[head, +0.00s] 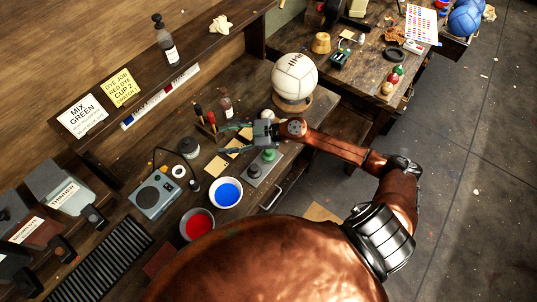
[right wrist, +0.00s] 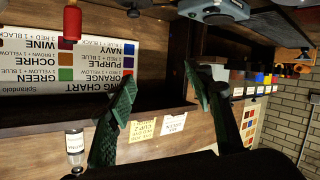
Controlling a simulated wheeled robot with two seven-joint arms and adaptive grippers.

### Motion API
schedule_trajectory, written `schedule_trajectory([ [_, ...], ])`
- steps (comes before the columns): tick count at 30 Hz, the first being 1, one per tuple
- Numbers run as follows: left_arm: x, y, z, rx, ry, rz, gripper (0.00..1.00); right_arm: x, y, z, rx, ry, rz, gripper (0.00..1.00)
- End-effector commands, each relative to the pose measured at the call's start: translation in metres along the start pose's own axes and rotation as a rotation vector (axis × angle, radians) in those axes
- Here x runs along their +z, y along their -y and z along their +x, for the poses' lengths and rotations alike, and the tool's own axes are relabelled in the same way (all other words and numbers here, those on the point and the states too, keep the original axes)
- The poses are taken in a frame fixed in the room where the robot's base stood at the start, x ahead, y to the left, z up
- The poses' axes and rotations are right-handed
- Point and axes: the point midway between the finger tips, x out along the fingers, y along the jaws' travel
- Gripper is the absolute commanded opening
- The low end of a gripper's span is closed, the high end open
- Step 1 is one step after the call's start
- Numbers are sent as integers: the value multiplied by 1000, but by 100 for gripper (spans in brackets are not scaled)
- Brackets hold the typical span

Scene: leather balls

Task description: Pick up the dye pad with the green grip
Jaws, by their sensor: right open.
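A dye pad with a round green grip (head: 268,155) sits on a grey tray (head: 259,177) at the bench's front edge. A second, duller knob (head: 253,170) stands beside it on the tray; its colour is hard to tell. My right gripper (head: 228,135) reaches in from the right, above the bench and just behind the green grip. Its teal fingers point left, spread and empty. The open fingers also show in the right wrist view (right wrist: 160,100), where no dye pad is seen. My left gripper is out of view.
A white ball (head: 295,75) on a stand is right behind the gripper. A dark bottle (head: 225,106) stands beyond the fingers. Bowls of blue dye (head: 228,193) and red dye (head: 197,225) lie nearer me. A grey box (head: 154,196) is to the left.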

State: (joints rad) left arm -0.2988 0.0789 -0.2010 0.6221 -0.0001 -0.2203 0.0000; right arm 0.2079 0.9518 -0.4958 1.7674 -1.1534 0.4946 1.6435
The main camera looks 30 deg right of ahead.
Motion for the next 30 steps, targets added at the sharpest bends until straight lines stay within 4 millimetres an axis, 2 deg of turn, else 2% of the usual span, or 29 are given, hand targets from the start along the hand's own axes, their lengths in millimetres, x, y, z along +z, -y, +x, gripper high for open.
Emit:
schedule_trajectory([
  [3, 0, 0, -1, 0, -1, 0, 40, 61, 4, -29, -190, 268, 10, 48],
  [6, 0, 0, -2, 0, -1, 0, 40, 107, -3, -68, -271, 493, 60, 48],
  [9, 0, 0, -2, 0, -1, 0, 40, 137, -13, -105, -299, 667, 110, 48],
  [13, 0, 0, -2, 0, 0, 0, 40, 157, -21, -133, -304, 789, 156, 48],
  [17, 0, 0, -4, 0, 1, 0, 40, 167, -18, -133, -305, 814, 168, 48],
  [30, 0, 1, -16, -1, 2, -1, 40, 200, 3, -94, -305, 809, 167, 48],
])
